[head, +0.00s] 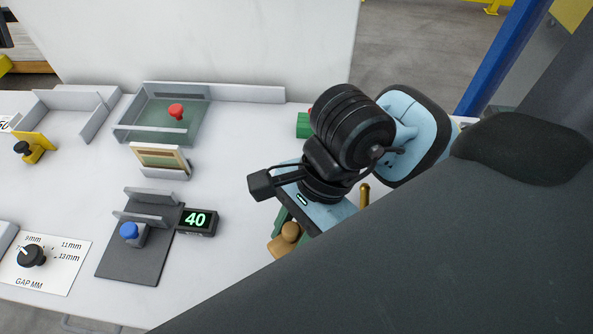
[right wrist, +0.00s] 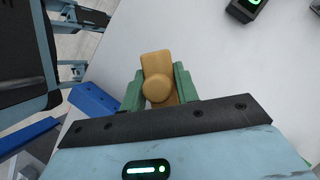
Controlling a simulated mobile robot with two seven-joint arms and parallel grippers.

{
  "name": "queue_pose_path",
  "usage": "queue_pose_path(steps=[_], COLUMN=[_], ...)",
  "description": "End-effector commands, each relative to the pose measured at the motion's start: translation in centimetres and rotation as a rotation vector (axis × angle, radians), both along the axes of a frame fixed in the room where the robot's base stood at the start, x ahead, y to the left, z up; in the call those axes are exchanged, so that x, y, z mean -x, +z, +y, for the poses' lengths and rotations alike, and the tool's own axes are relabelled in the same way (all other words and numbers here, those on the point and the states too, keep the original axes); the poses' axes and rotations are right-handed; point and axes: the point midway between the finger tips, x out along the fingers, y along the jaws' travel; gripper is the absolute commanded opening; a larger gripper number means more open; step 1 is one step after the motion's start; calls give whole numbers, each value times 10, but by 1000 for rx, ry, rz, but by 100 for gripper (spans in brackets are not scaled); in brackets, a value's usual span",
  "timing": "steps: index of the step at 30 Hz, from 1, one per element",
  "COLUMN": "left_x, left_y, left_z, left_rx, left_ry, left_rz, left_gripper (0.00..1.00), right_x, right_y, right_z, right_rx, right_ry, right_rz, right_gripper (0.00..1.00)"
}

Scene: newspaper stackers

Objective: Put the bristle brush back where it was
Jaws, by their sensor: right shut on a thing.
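The bristle brush shows as a tan wooden body with a round knob; it appears in the right wrist view (right wrist: 157,68) and partly in the head view (head: 290,232). My right gripper (right wrist: 158,92) has green fingers on both sides of the brush and is shut on it. In the head view the right gripper (head: 284,226) is over the front right of the white table (head: 225,270), mostly hidden by its own wrist. The bristles are hidden, and I cannot tell whether the brush touches the table. My left gripper is not in view.
Left of the gripper are a display reading 40 (head: 196,221) and a dark plate with a blue knob (head: 129,231). Behind stand a clear-walled tray with a red knob (head: 176,111) and a small card holder (head: 163,162). A brass peg (head: 364,194) and green block (head: 303,125) are near my wrist.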

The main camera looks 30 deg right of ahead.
Motion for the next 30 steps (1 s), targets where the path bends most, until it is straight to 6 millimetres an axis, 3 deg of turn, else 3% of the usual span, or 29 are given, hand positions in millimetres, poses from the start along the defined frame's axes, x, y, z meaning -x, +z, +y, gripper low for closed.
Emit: queue_pose_path(steps=[5,18,24,30], left_x=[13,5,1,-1], left_y=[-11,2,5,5], left_z=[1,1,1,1], left_rx=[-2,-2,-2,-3], left_ry=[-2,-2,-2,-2], left_rz=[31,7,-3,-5], left_gripper=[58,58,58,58], right_x=[-25,-106,-123,-125], right_y=[-5,-10,-13,-14], right_z=[-17,-71,-82,-83], right_rx=[2,1,-1,0], right_ry=[-9,-5,-2,0], right_rz=[3,-1,-1,-1], right_gripper=[3,3,3,3])
